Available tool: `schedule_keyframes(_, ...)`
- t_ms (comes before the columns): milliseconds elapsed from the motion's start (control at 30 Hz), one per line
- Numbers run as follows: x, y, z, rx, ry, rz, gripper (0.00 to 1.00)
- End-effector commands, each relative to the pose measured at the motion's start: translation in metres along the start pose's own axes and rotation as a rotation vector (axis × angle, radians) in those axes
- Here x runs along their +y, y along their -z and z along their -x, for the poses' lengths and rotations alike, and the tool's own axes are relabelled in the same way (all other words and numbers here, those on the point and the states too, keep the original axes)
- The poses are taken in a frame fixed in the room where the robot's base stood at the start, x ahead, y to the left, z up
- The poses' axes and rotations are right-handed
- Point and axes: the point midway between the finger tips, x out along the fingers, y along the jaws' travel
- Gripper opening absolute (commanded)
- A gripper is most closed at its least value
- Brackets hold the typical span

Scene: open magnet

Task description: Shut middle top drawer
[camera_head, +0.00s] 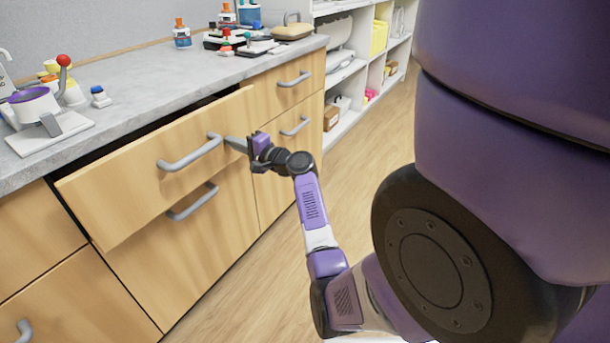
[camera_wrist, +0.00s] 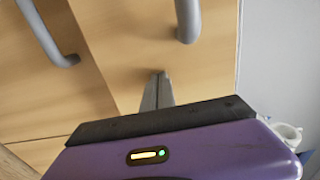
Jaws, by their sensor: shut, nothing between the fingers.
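The middle top drawer (camera_head: 135,183) has a light wood front and a grey bar handle (camera_head: 190,152). It is pulled partly out, with a dark gap between its top edge and the counter. My gripper (camera_head: 230,142) is shut and empty, just right of that handle, its fingertips at or very near the drawer front. In the wrist view the shut fingers (camera_wrist: 161,82) point at the wood front (camera_wrist: 140,50), below the end of a handle (camera_wrist: 187,18). Whether they touch the wood is hard to tell.
A closed lower front with its own handle (camera_head: 193,202) is beneath the drawer. Smaller drawers (camera_head: 290,85) stand to the right, shut. The grey counter (camera_head: 150,85) holds bottles and lab items. Open shelves (camera_head: 345,75) stand farther back. The wood floor (camera_head: 345,180) is clear.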

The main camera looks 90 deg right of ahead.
Motion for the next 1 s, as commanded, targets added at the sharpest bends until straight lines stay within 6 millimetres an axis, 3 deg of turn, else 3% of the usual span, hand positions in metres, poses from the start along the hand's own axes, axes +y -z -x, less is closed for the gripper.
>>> schedule_keyframes(33,0.003,-0.001,-0.015,-0.003,0.002,0.000,0.00)
schedule_keyframes(200,0.003,0.000,-0.050,-0.002,0.001,0.000,0.00)
schedule_keyframes(400,0.002,0.000,-0.073,0.000,0.000,0.000,0.00)
schedule_keyframes(1000,0.000,-0.002,-0.082,-0.002,-0.002,0.002,0.00)
